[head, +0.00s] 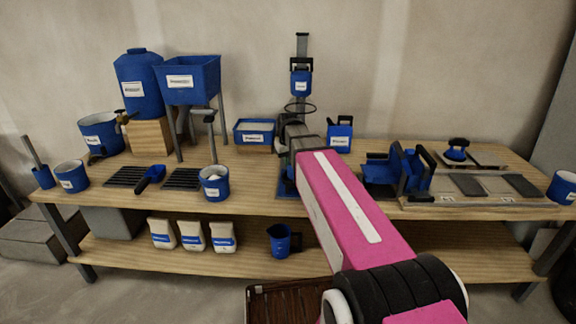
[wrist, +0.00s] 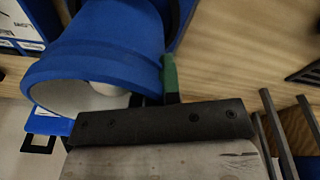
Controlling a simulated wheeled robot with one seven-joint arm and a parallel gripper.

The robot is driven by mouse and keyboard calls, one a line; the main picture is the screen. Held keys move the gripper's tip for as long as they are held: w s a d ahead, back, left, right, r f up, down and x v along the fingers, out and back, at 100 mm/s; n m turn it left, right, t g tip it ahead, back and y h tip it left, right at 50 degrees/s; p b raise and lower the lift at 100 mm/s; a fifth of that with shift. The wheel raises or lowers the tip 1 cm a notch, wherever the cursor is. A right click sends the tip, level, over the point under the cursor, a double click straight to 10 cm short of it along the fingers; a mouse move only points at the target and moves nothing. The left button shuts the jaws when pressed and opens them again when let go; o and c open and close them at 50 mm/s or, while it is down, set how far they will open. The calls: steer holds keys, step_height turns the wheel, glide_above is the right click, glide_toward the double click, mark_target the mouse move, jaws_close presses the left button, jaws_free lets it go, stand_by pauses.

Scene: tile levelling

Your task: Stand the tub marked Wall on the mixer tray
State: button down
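A blue tub (wrist: 100,45) with a pale inside fills the upper left of the wrist view, tilted in that picture. My gripper (wrist: 158,88) is at its rim; a green-padded finger lies against the tub's edge, and the other finger is mostly hidden. It appears shut on the tub. The tub's label is not visible. Part of the blue mixer tray (head: 284,189) shows beside the arm. Blue also shows behind the tub in the wrist view.
Other blue tubs stand on the bench: one at left (head: 72,178), one left of the mixer (head: 214,184), one at far right (head: 563,187). A labelled box (head: 254,136) and a jug (head: 340,134) flank the mixer. Their labels are too small to read.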

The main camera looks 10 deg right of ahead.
steer(key=shift+f, duration=1)
steer(key=c, duration=1.3)
jaws_free()
steer(key=shift+f, duration=0.1)
steer(key=r, duration=0.4)
steer(key=s+r, duration=0.1)
steer(key=r, duration=0.7)
steer(key=shift+s+a, duration=0.1)
steer(key=shift+s, duration=0.3)
